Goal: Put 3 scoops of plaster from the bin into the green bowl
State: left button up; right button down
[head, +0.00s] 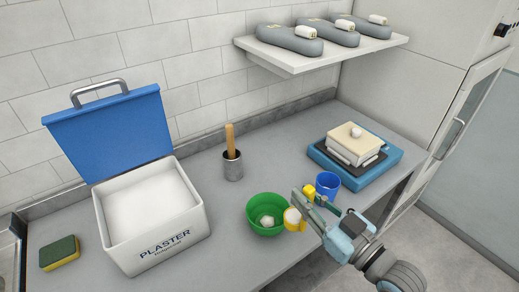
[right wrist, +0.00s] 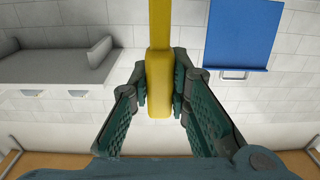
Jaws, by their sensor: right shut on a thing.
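The white plaster bin (head: 120,258) stands open at the left in the head view, with white plaster (head: 150,200) inside and its blue lid (head: 110,135) raised. The green bowl (head: 257,226) stands right of the bin near the counter's front and holds a small white mound of plaster (head: 267,220). My right gripper (head: 312,200) is shut on the yellow scoop, whose handle (right wrist: 159,85) lies between the fingers in the right wrist view. The scoop's cup (head: 294,218) is at the bowl's right rim and looks pale inside. Whether it touches the rim cannot be told. My left gripper is not in view.
A blue cup (head: 327,184) stands close behind my right gripper. A metal pot (head: 233,167) with a wooden handle is behind the bowl. A blue scale (head: 380,165) with stacked blocks is at the right. A sponge (head: 60,253) lies left of the bin. A shelf (head: 290,62) hangs above.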

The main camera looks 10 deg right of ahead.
jog(key=w+a+r, duration=0.5)
jog(key=w, duration=0.2)
jog(key=w+d+f+m+b, duration=0.2)
jog(key=w+d+f+m, duration=0.2)
jog(key=d+f+m, duration=0.5)
jog(key=shift+d+f+m+h, duration=0.35)
jog(key=shift+f+m, duration=0.35)
jog(key=shift+m, duration=2.3)
jog(key=shift+r, duration=0.1)
notch_tip(320, 180, up, 5)
jog(key=p, duration=0.5)
